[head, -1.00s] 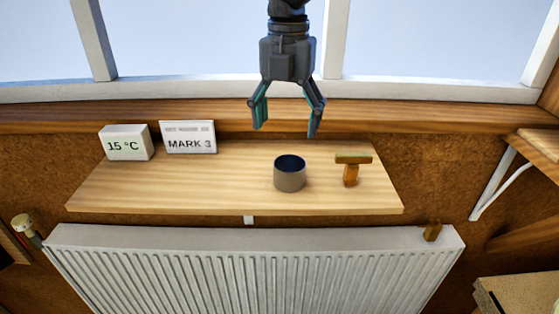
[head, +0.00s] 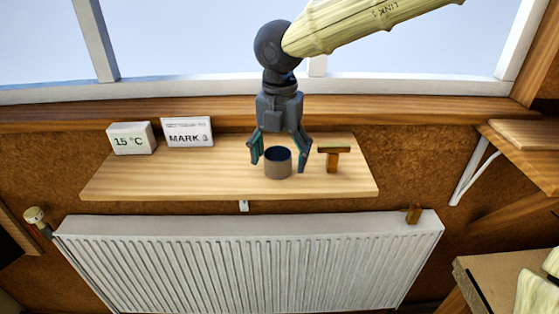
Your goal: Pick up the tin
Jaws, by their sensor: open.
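The tin (head: 278,168) is a short grey-brown cylinder with a dark blue inside. It stands upright on the wooden shelf (head: 150,185) above the radiator. My gripper (head: 279,162) points down, open, with one finger to the left of the tin and the other to its right. The fingertips are at about the height of the tin in the picture. I cannot tell whether either finger touches it.
A T-shaped wooden piece (head: 333,160) stands close to the right finger. A 15 °C block (head: 131,138) and a MARK 3 card (head: 188,132) stand at the left back. The white radiator (head: 245,265) is below, with a small brown piece (head: 413,214) on it.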

